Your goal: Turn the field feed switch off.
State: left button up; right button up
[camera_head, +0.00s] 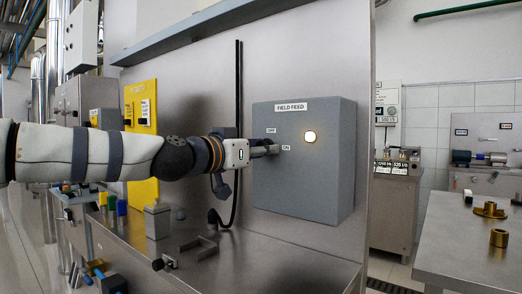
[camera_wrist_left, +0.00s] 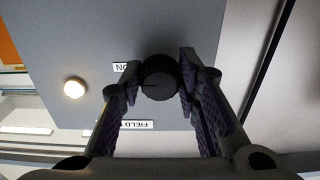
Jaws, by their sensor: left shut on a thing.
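The grey field feed box (camera_head: 325,185) is mounted on the steel panel, with a FIELD FEED label on top and OFF and ON labels (camera_head: 286,148) on its face. Its round indicator (camera_head: 310,137) glows warm white; it is also lit in the left wrist view (camera_wrist_left: 75,88). The black switch knob (camera_wrist_left: 158,78) sits between my left gripper's fingers, with a thin line on its face running toward the left of the wrist view, on the ON label's side. My left gripper (camera_head: 268,148) is shut on the knob, which it mostly hides in the head view. My right gripper is not in view.
A steel shelf (camera_head: 285,255) runs below the box, with a small grey box (camera_head: 157,221) and a bracket (camera_head: 198,244) on it. A yellow panel (camera_head: 141,112) is behind my left arm. A table (camera_head: 460,250) with brass parts stands at right.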

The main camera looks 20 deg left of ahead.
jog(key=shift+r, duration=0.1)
pick_arm(q)
jog(key=n+p, duration=0.1)
jog(key=n, duration=0.3)
jog(key=shift+r, duration=0.15)
jog(key=n+p, duration=0.1)
jog(key=n, duration=0.3)
jog(key=shift+d+n, duration=0.1)
jog(key=shift+n, duration=0.2)
jog(key=n, duration=0.9)
jog(key=shift+p, duration=0.4)
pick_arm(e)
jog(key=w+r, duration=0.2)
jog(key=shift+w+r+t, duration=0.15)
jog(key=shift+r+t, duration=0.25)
pick_arm(q)
jog(key=shift+n, duration=0.3)
jog(key=o, duration=1.2)
jog(key=shift+c, duration=0.2)
